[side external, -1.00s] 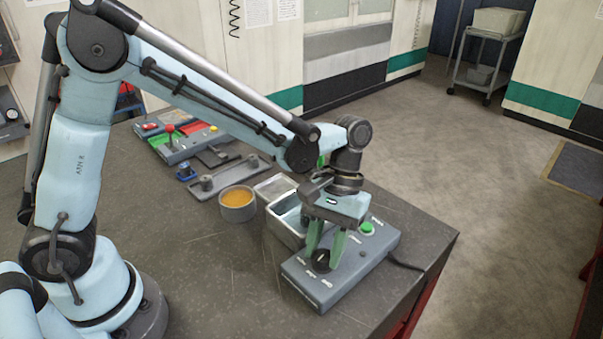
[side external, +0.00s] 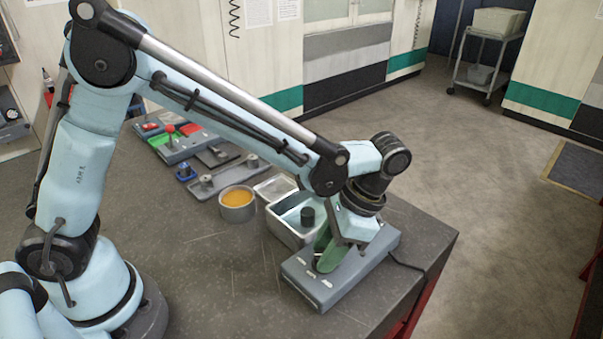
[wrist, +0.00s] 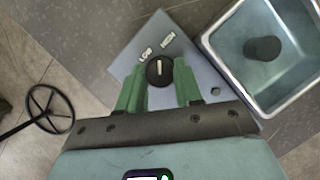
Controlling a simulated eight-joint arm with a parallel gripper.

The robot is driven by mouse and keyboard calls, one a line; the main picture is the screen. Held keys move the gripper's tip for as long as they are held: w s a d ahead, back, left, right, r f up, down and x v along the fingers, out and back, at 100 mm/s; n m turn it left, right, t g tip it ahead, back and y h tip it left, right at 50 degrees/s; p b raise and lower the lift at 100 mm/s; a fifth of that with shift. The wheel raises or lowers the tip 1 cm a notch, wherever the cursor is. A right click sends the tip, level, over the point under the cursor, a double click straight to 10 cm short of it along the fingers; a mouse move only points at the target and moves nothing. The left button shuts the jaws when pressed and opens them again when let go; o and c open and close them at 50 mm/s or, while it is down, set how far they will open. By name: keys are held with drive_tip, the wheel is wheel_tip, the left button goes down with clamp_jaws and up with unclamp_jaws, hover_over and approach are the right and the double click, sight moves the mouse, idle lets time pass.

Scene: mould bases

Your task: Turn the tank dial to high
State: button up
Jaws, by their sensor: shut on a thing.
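The tank dial (wrist: 160,71) is a round black knob with a white pointer line, on the grey control box (side external: 309,289). In the wrist view the box carries LOW and HIGH labels beyond the dial. The white line points up in the picture, between the two labels. My gripper (wrist: 160,84) has a green finger on each side of the dial and is shut on it. In the side view my gripper (side external: 328,253) reaches down to the box, tilted, and hides the dial. The metal tank (wrist: 213,55) stands beside the box, with a dark cylinder (wrist: 262,50) in it.
A round cup of orange stuff (side external: 237,203) stands left of the tank. Behind it are a grey tray with knobs (side external: 224,180) and a board with red and green parts (side external: 178,147). A cable (side external: 405,264) leaves the box near the table's right edge. The front-left tabletop is clear.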

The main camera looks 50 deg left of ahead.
drive_tip(key=shift+m+t+y, duration=0.4)
drive_tip(key=shift+m+t, duration=0.1)
drive_tip(key=shift+m, duration=1.1)
drive_tip(key=o, duration=1)
drive_tip(key=shift+r, duration=0.1)
drive_tip(key=v, duration=1.2)
drive_tip(key=shift+s+d, duration=0.1)
drive_tip(key=shift+d, duration=0.05)
